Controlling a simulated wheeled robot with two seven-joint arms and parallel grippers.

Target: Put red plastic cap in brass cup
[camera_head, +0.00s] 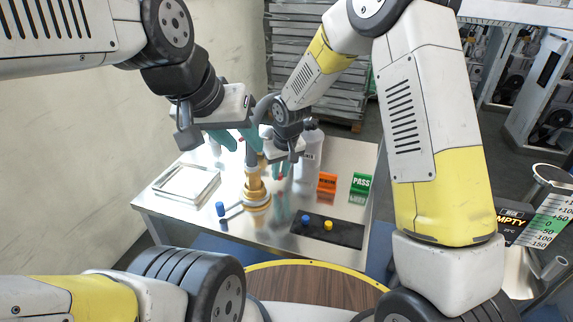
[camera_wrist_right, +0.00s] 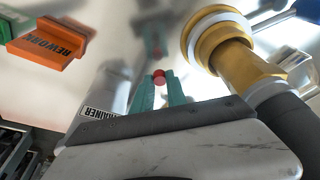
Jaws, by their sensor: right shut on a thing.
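The red plastic cap (camera_wrist_right: 159,76) is between the teal fingertips of my right gripper (camera_wrist_right: 160,85) in the right wrist view. This gripper is shut on it and held above the metal table. In the head view my right gripper (camera_head: 284,168) is just right of a stepped brass piece (camera_head: 256,190), which looks like the brass cup. The brass piece also shows in the right wrist view (camera_wrist_right: 240,62), right of the cap and apart from it. Its inside is hidden in the head view. My left gripper (camera_head: 236,138) is higher, behind and left of the brass piece, with its teal fingers spread.
A white tray (camera_head: 159,188) lies left on the table. A blue piece (camera_head: 220,208) is near the front-left edge. Blue (camera_head: 305,219) and yellow (camera_head: 328,225) pieces sit on a black mat (camera_head: 348,236). A bottle (camera_head: 313,155), orange sign (camera_head: 327,183) and green sign (camera_head: 361,184) stand right.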

